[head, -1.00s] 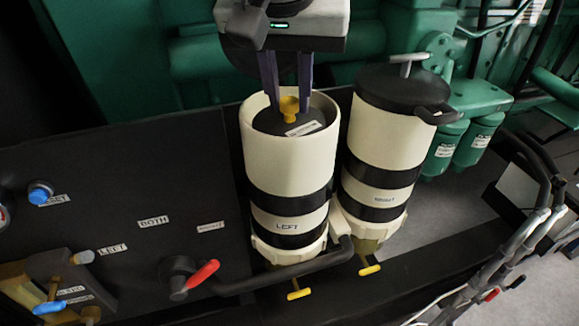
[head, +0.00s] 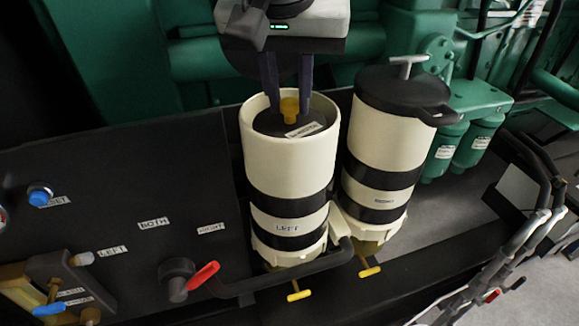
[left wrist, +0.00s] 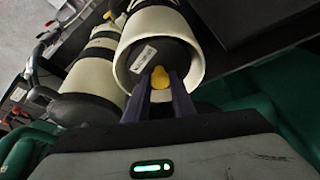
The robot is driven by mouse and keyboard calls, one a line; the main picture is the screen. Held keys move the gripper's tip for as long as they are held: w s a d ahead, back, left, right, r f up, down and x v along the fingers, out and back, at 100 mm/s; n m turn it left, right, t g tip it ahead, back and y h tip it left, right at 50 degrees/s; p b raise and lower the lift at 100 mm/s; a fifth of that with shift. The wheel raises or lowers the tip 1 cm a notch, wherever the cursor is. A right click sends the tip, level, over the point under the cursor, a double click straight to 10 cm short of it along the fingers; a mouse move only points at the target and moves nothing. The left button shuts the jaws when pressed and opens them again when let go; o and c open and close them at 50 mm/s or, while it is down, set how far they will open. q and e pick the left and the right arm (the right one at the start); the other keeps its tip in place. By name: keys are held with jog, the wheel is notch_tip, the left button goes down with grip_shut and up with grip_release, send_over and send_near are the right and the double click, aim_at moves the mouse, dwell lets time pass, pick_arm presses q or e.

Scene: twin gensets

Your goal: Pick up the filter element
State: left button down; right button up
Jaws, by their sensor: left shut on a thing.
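The filter element (head: 285,127) is a dark round-topped piece with a white label and a yellow knob (head: 290,106). It sits inside the open cream housing marked LEFT (head: 285,160). It also shows in the left wrist view (left wrist: 163,57), inside the round cream rim (left wrist: 196,64). My left gripper (head: 289,104) reaches down from above and is shut on the yellow knob, with one finger on each side of it. The lower part of the element is hidden by the housing wall. My right gripper is not in view.
A second cream housing (head: 390,135) with a black lid and T-handle stands close on the right. A red-handled valve (head: 201,276) and a black pipe lie in front. A black panel (head: 130,185) with labels fills the left. Green machinery (head: 190,50) stands behind.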

pick_arm(q)
jog(key=shift+r, duration=0.2)
notch_tip(320, 180, up, 28)
jog(key=p, duration=0.7)
jog(key=shift+f, duration=0.15)
